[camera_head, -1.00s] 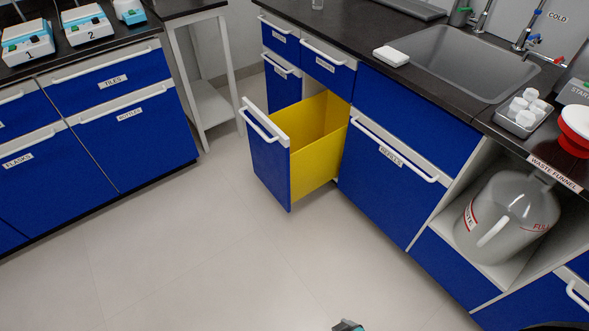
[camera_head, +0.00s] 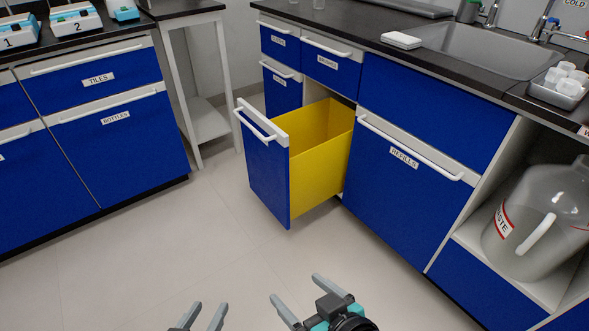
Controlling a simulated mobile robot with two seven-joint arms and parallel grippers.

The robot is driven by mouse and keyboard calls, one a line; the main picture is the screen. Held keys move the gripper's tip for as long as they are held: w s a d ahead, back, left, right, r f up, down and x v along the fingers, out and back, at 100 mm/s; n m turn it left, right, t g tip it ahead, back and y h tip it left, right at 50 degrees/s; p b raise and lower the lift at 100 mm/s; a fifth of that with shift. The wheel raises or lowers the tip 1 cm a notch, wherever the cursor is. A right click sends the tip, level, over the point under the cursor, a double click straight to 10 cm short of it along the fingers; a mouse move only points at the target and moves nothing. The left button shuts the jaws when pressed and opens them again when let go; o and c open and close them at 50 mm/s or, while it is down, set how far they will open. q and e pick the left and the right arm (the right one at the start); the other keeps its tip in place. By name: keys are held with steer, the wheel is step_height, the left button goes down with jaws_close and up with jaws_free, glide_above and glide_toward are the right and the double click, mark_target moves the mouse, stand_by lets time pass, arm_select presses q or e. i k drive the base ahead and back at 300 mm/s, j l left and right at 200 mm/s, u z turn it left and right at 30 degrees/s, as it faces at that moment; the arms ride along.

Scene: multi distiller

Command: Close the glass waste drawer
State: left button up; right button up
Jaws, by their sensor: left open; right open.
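The pulled-out drawer (camera_head: 264,172) has a blue front, a white top strip with a white bar handle (camera_head: 257,124) and a yellow inside (camera_head: 321,152). It stands open from the cabinet row in the middle of the view; no label is readable on its front. My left gripper (camera_head: 209,313) is at the bottom edge, open and empty, with only its fingers showing. My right gripper (camera_head: 302,295) is right of it, open and empty. Both are apart from the drawer, on the near side of it over the floor.
A closed blue REFILLS door (camera_head: 400,190) is right of the drawer, then an open bay with a large waste jug (camera_head: 540,225). A sink (camera_head: 490,50) is in the counter above. Blue cabinets (camera_head: 120,145) stand left. The pale floor (camera_head: 150,255) before the drawer is clear.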

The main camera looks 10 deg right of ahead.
mark_target(297, 160)
steer(key=i+j, duration=0.15)
steer(key=i, duration=0.45)
steer(key=i+j+u, duration=0.1)
steer(key=i, duration=0.5)
